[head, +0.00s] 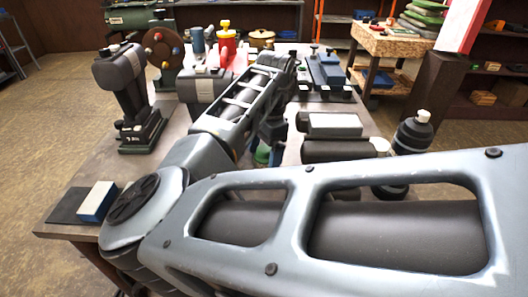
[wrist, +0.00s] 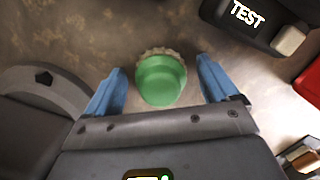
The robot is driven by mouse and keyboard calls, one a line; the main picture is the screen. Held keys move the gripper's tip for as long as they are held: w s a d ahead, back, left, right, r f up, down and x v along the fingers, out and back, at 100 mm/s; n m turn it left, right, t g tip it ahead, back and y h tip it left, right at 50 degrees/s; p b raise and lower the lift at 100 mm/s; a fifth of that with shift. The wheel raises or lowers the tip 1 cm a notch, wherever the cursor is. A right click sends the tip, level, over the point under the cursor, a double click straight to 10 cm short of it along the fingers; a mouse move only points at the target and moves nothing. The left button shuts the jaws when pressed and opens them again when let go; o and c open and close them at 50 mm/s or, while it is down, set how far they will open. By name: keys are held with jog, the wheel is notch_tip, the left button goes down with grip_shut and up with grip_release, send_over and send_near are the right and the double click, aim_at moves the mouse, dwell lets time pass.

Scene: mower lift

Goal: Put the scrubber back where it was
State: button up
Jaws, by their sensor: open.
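A round green scrubber (wrist: 160,80) with a pale, bristly rim stands on the worktable (wrist: 45,35). In the wrist view it sits between the two blue fingers of my gripper (wrist: 161,74), with a gap on each side. The gripper is open and points down over it. In the head view my gripper (head: 271,137) is partly hidden behind my own arm, and a bit of the green scrubber (head: 262,154) shows below it. A dark pad (head: 66,207) with a blue and white block (head: 97,202) lies at the table's near left corner.
A dark device marked TEST (wrist: 250,20) lies close at the upper right, and a dark rounded part (wrist: 40,90) at the left. A black stand (head: 133,100), a dark bottle (head: 410,140) and a grey-topped case (head: 333,125) surround the middle. The table's left front is mostly bare.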

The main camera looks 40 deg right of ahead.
notch_tip(320, 180, up, 12)
jog(key=d+b, duration=0.1)
jog(key=shift+s+d+r, duration=0.15)
jog(key=shift+d, duration=0.05)
dwell(0.3)
dwell(0.4)
